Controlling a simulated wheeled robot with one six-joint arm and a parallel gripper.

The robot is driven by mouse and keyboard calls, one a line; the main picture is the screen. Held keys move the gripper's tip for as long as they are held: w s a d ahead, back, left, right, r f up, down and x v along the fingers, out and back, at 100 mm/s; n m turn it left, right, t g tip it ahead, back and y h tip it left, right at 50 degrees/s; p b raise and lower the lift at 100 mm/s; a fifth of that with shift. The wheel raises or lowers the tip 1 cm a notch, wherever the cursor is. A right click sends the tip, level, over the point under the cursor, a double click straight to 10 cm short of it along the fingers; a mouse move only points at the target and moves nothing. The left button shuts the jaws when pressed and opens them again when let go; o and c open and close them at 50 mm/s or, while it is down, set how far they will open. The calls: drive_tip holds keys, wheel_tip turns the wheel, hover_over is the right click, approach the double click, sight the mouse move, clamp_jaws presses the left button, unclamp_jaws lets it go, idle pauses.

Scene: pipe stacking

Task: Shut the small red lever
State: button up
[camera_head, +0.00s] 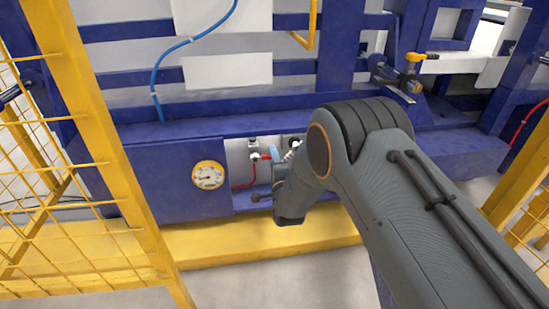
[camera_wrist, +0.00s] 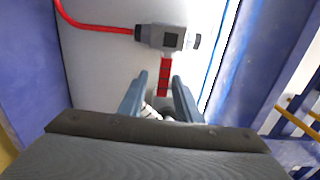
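The small red lever (camera_wrist: 164,76) extends down from a grey valve body (camera_wrist: 164,38) in the wrist view. My gripper (camera_wrist: 159,82) is open, with its two blue-grey fingers apart. The lever's lower end appears between the fingertips, with a gap to each side; I cannot tell whether the fingers reach its depth. In the head view the lever (camera_head: 265,157) is a small red spot inside the recess of the blue machine, and my gripper (camera_head: 274,154) is beside it. My arm hides part of the recess there.
A red hose (camera_wrist: 95,27) runs to the valve's left side. A round gauge (camera_head: 208,175) is on the blue panel left of the recess. Blue recess walls (camera_wrist: 28,65) flank the gripper. A yellow mesh fence (camera_head: 105,140) stands at the left.

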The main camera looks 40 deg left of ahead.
drive_tip(key=shift+w+d+r, duration=0.1)
drive_tip(key=shift+w+d, duration=0.1)
drive_tip(key=shift+d, duration=0.05)
drive_tip(key=p+v, duration=0.3)
drive_tip(key=v, duration=0.4)
drive_tip(key=shift+s+d, duration=0.25)
